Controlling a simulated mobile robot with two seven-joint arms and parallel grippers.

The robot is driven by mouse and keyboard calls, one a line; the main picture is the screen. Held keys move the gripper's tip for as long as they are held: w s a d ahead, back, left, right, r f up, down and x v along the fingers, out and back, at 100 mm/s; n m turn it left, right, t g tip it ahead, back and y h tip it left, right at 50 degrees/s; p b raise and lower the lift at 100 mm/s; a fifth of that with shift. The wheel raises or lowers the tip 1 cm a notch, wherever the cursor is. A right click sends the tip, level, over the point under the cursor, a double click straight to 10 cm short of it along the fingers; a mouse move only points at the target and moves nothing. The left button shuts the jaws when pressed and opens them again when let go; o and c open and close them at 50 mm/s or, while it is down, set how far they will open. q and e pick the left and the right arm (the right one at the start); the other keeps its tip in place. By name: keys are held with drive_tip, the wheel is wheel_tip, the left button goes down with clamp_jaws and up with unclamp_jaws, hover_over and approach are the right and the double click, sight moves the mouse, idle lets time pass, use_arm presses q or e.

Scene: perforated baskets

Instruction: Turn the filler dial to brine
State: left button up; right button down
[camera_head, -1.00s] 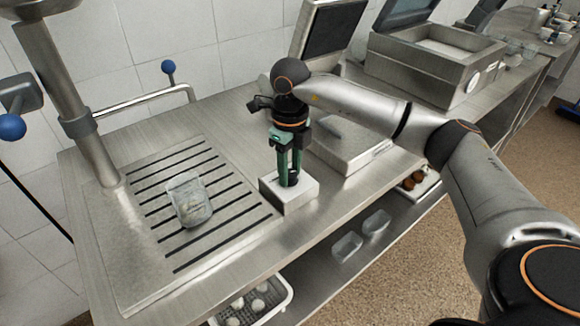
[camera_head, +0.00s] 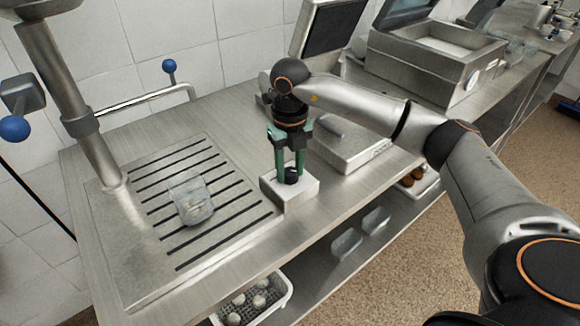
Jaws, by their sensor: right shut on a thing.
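The filler dial (camera_head: 291,176) is a small black knob on top of a white box (camera_head: 299,198) at the front edge of the steel counter. My right gripper (camera_head: 291,170) points straight down over the box, and its green fingers are shut on the dial, one on each side. The fingers hide part of the knob. No brine marking is readable from here. My left gripper is not in the head view.
A slotted drain plate (camera_head: 214,225) with a clear plastic container (camera_head: 190,200) on it lies to the left. A steel column (camera_head: 85,140) and a blue-knobbed lever (camera_head: 169,67) stand behind. A flat steel scale-like unit (camera_head: 350,148) is close on the right. A perforated basket (camera_head: 255,300) sits below the counter.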

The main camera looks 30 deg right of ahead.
sight(290, 171)
drive_tip(key=shift+c, duration=2.2)
unclamp_jaws()
drive_tip(key=shift+r, duration=0.1)
wheel_tip(290, 171, up, 12)
drive_tip(key=shift+r, duration=0.2)
